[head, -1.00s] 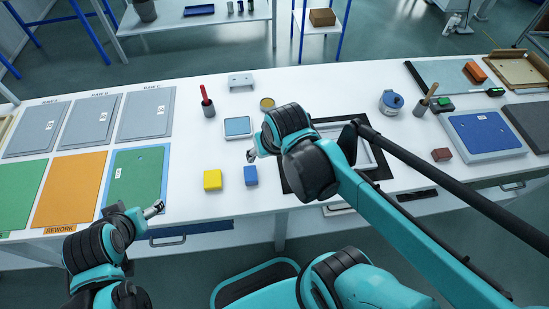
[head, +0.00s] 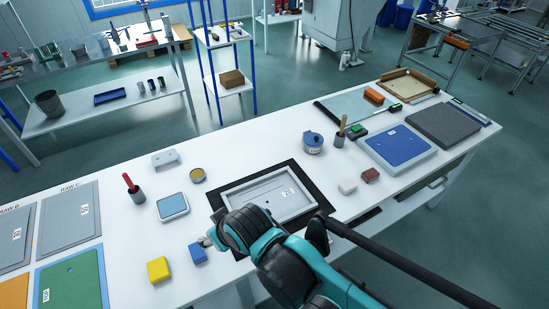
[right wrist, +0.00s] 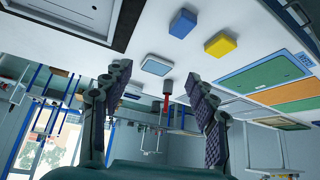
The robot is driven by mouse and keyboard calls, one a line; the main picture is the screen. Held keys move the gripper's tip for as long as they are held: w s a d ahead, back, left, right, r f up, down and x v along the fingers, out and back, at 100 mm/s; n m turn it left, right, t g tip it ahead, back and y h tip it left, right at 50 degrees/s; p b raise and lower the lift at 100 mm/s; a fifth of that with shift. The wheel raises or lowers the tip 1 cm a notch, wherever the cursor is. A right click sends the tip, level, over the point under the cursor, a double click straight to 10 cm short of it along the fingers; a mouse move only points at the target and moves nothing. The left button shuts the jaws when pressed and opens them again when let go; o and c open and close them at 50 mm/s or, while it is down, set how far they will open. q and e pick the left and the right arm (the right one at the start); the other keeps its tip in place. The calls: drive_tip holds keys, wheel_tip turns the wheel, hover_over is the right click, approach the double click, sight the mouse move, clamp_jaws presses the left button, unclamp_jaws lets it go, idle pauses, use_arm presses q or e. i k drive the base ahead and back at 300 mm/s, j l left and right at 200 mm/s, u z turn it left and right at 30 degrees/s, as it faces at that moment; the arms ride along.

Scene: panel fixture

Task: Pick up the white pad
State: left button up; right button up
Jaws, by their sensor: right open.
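The white pad (head: 348,187) is a small pale block lying on the white table in the head view, right of the framed panel and beside a dark red block (head: 370,175). My right gripper (head: 207,242) is left of the panel, close to the blue block (head: 198,253) and well apart from the white pad. In the right wrist view my right gripper (right wrist: 155,78) has its two fingers spread with nothing between them. The white pad does not show in that view. My left gripper is out of view.
The framed grey panel (head: 237,197) lies between my right gripper and the pad. My right forearm crosses the front edge.

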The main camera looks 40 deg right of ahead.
sight(347, 187)
drive_tip(key=z, duration=2.3)
